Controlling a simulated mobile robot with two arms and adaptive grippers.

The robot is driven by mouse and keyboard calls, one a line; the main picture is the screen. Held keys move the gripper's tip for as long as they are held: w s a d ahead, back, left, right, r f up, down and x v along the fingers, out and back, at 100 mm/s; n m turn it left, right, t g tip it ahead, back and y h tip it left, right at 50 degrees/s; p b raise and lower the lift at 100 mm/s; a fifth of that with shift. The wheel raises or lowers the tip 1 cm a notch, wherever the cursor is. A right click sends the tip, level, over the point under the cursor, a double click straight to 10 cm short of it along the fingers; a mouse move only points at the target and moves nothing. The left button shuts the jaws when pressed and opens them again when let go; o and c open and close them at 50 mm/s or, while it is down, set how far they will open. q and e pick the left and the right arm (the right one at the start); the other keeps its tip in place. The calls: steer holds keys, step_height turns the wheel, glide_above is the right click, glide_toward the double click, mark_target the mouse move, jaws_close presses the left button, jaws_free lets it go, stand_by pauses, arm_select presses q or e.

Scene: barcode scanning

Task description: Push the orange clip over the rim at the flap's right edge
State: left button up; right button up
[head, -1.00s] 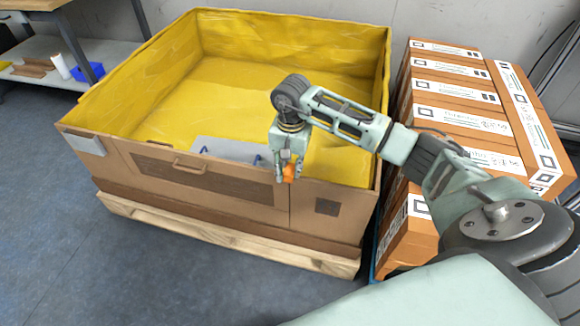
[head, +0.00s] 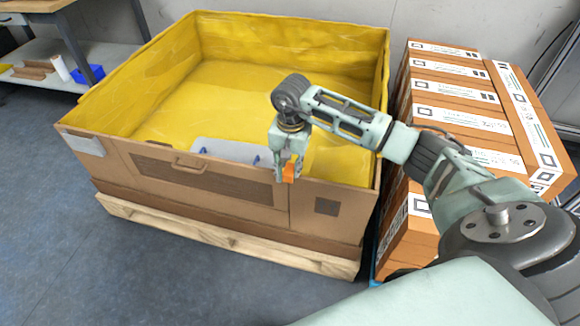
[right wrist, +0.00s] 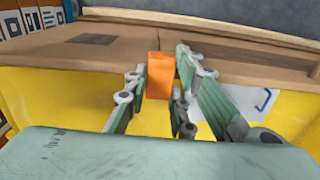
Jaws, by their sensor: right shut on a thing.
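The orange clip (head: 289,172) is between the fingers of my right gripper (head: 286,175), at the front rim of the large cardboard box. The right wrist view shows the clip (right wrist: 160,75) upright between the two fingers (right wrist: 161,62), at the rim. The gripper is shut on it, pointing down. The front flap (head: 222,178), with a dark panel and a handle, has its right edge just below the clip. Whether the clip straddles the rim is hard to tell. My left gripper is not in view.
The box has a yellow liner (head: 240,95) and stands on a wooden pallet (head: 225,238). A grey-white piece (head: 228,150) with blue loops lies inside behind the flap. Stacked orange cartons (head: 455,110) stand close on the right. The floor at front left is clear.

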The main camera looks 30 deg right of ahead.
mark_target(289, 170)
steer(key=shift+s+a+f, duration=0.2)
steer(key=shift+s+f, duration=0.05)
steer(key=shift+f, duration=0.45)
steer(key=o, duration=0.9)
steer(key=shift+w+f, duration=0.2)
steer(key=shift+w, duration=0.05)
steer(key=shift+r, duration=0.1)
steer(key=shift+d+r, duration=0.1)
steer(key=shift+r, duration=0.1)
steer(key=shift+w+r, duration=0.1)
steer(key=shift+r, duration=0.2)
step_height(289, 170, up, 11)
steer(key=shift+r, duration=0.1)
